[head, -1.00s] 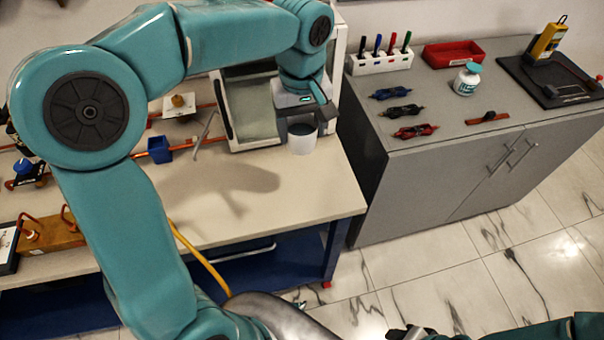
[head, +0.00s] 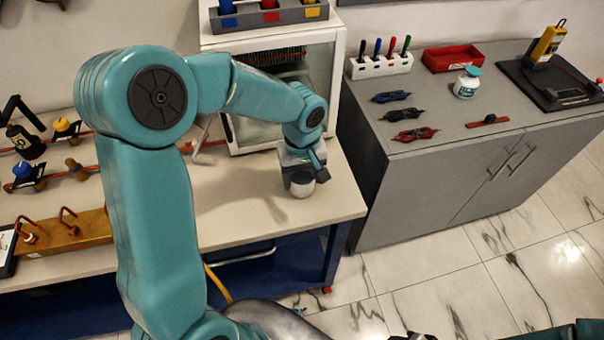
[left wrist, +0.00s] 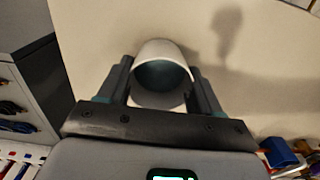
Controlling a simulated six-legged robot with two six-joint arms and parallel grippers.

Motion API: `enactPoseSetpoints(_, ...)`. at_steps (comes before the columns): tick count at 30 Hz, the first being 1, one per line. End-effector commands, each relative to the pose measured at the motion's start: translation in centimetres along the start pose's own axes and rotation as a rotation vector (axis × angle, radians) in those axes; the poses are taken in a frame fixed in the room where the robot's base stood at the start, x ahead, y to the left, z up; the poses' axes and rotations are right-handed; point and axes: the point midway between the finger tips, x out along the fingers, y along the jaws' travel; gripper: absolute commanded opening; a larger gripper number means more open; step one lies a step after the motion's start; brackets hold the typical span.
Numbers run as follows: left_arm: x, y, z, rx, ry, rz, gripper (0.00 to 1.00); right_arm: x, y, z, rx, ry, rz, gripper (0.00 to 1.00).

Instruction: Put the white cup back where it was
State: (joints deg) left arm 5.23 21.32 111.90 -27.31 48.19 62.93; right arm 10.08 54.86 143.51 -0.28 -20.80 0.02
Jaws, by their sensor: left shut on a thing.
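The white cup (head: 302,189) is between the fingers of my left gripper (head: 299,177) over the right end of the workbench, in front of the glass-fronted cabinet. In the left wrist view the cup (left wrist: 163,56) shows its round mouth and grey inside. The dark fingers of the left gripper (left wrist: 160,92) close on it from both sides. Its shadow falls apart from it on the bench top. I cannot tell whether its base touches the bench.
The white cabinet (head: 336,95) stands behind the cup, with a tool holder (head: 268,14) on top. The bench (head: 235,222) has bare room left of the cup; its right edge is close. Valves and a brass manifold (head: 70,234) lie left. A grey cabinet (head: 430,195) stands right.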

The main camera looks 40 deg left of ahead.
Motion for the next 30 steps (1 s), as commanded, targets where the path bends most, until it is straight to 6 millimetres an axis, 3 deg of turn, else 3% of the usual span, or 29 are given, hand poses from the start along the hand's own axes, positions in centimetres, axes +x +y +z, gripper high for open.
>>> enactPoseSetpoints(6,0.5,0.0,0.0,0.000,0.000,0.000,0.30,0.6,0.2,0.0,0.000,0.000,0.000,0.43)
enactPoseSetpoints(7,0.3,0.0,0.0,0.000,0.000,0.000,0.74,0.4,0.1,0.0,0.000,0.000,0.000,0.43)
enactPoseSetpoints(9,0.3,0.0,0.0,0.000,0.000,0.000,0.90,0.3,0.1,0.0,0.000,0.000,0.000,0.43)
enactPoseSetpoints(17,0.2,0.0,0.0,0.000,0.000,0.000,0.90,0.3,0.1,0.0,0.000,0.000,0.000,0.43)
enactPoseSetpoints(21,-0.8,0.1,-0.1,0.000,0.003,0.002,0.90,-0.1,0.0,0.0,0.000,0.000,0.000,0.43)
enactPoseSetpoints(30,-7.7,0.1,-0.1,-0.001,0.005,0.004,0.90,-0.3,-0.1,0.0,0.000,0.000,0.000,0.43)
